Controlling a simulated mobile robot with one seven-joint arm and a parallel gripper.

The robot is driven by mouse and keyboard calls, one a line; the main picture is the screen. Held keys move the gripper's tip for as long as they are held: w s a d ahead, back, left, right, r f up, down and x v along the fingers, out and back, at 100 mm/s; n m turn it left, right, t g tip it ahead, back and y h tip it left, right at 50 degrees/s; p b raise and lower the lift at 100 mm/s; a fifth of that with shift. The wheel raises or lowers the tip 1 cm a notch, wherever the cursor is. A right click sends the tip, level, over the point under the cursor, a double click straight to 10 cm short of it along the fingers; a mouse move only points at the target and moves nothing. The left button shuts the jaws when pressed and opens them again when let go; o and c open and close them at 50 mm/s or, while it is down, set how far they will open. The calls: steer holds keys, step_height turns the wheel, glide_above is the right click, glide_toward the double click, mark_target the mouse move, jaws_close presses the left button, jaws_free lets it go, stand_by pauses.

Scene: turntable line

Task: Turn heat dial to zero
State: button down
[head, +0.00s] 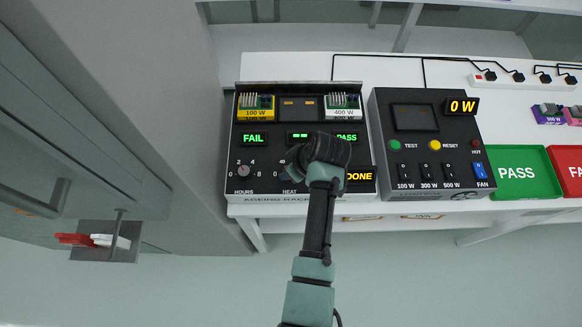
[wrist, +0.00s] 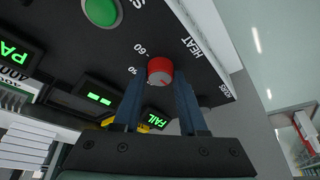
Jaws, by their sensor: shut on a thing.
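The heat dial (wrist: 160,71) is a small round red knob on the dark ageing rack panel, beside the HEAT label and printed marks including 50 and 60. In the wrist view its knob sits between the two blue fingertips of my gripper (wrist: 158,90), which is shut on it. Its exact setting cannot be read. In the head view my gripper (head: 293,158) reaches the panel above the HEAT label, and its dark body hides most of the dial.
The ageing rack (head: 240,165) has an HOURS dial (head: 246,185), FAIL, PASS and DONE displays, and 100 W and 400 W units on top. A switch box (head: 424,152) reading 0 W stands right. Beyond it are a green PASS tray (head: 552,183) and a red tray (head: 573,158).

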stand_by(0.3)
steer(key=shift+c, duration=2.3)
jaws_free()
steer(key=shift+r, duration=0.1)
steer(key=v, duration=1.2)
steer(key=shift+d+r+b, duration=0.15)
steer(key=shift+r+b, duration=0.25)
